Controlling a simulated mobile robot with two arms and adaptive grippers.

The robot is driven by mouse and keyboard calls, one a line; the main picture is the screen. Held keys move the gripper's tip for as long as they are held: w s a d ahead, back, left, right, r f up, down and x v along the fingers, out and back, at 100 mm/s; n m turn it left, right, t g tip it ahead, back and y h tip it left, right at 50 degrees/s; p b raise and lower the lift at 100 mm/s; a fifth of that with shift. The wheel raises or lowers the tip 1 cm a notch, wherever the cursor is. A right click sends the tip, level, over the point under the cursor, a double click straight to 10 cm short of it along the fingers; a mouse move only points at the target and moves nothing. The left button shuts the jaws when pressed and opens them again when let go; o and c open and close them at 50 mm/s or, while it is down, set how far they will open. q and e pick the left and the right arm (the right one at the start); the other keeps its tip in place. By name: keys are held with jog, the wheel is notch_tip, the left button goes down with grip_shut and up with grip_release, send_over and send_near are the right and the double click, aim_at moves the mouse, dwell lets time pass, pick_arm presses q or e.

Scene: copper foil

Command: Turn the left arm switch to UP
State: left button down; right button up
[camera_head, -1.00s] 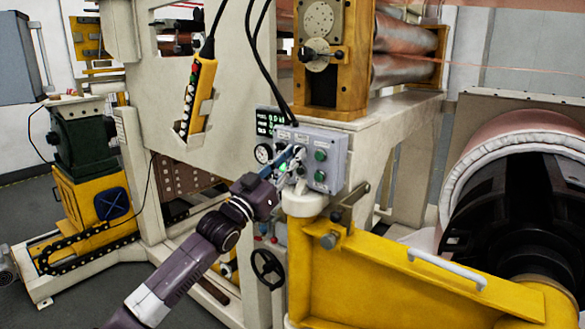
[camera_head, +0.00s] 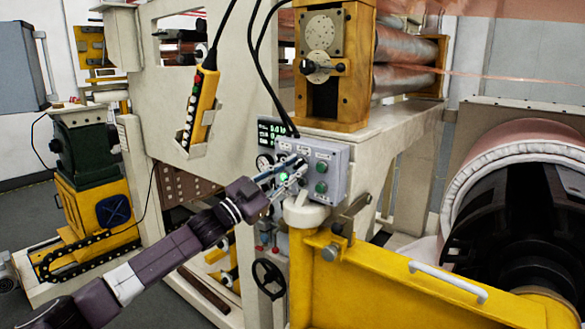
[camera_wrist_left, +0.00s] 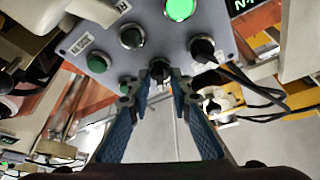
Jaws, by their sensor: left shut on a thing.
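The grey control box (camera_head: 332,172) stands on the machine's front and carries green buttons, black rotary switches and a lit green lamp. My left gripper (camera_head: 296,168) reaches it from the left, with its fingertips at the panel face. In the left wrist view, the two blue fingers of my left gripper (camera_wrist_left: 158,92) close in on a black rotary switch (camera_wrist_left: 159,69) at the panel's near edge. The fingertips sit on either side of its knob. Other black switches (camera_wrist_left: 203,49) show beside it. The switch labels are too small to read. My right gripper is out of view.
A yellow arm with a white handle (camera_head: 448,283) stands close to the right of the box. Black cables (camera_head: 268,80) hang down to the box from above. A yellow pendant (camera_head: 199,105) hangs to the left. A black handwheel (camera_head: 268,278) sits below.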

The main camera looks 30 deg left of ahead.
pick_arm(q)
jog(key=c, duration=2.1)
grip_release()
jog(key=shift+v, duration=0.9)
jog(key=v, duration=1)
jog(key=shift+s, duration=0.1)
